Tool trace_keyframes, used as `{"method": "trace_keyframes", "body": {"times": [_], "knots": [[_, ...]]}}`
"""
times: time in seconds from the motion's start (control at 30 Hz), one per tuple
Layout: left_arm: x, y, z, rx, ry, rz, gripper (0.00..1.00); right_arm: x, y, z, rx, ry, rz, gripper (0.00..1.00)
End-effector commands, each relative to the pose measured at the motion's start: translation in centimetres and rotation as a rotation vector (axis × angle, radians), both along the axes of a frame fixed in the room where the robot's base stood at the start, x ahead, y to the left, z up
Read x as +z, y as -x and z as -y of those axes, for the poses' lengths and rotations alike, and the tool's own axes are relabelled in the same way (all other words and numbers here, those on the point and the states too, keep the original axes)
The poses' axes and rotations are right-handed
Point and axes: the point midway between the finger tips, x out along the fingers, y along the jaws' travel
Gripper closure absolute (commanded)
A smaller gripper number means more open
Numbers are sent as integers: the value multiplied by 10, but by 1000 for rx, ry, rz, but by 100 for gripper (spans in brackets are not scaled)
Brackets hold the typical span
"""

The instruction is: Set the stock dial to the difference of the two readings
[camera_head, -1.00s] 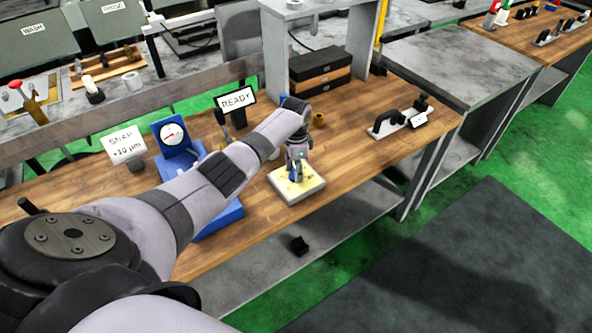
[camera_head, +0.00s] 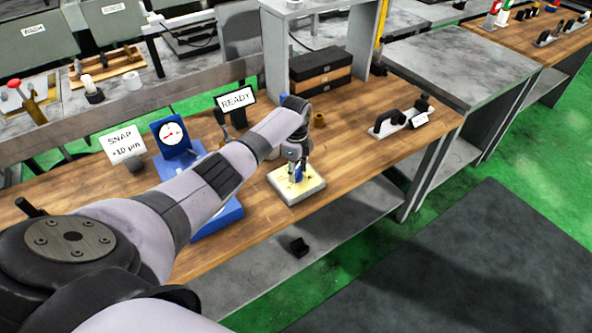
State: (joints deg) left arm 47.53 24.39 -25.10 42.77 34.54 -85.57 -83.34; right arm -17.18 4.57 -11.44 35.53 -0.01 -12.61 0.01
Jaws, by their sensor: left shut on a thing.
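My left gripper (camera_head: 297,173) points down at a pale square block (camera_head: 290,195) with a yellow top near the front edge of the wooden bench. It is shut on a small blue knob (camera_head: 299,174) on that block; the fingers partly hide it. A dial gauge (camera_head: 172,132) with a white face and red needle stands on a blue stand, which my arm partly hides. A white sign (camera_head: 122,143) left of it reads "SNAP +10 µm". A black-framed sign (camera_head: 236,101) reads "READY". My right gripper is not in view.
Dark and orange boxes (camera_head: 320,75) are stacked under a grey shelf behind the gripper. A snap gauge (camera_head: 400,121) lies on the bench to the right. A small brown cup (camera_head: 319,120) stands behind the block. Bare bench lies between block and snap gauge.

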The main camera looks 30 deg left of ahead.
Motion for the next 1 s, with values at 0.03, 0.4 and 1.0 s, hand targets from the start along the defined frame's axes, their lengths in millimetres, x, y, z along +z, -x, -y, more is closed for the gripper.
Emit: {"method": "trace_keyframes", "body": {"times": [0.03, 0.4, 1.0], "knots": [[1, -1, -1, -8, -1, 4, 90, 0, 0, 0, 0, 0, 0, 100], [2, -1, -1, -27, -1, 5, 90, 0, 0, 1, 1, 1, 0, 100], [1, -1, 0, -26, 0, 2, 43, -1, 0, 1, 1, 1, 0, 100]]}}
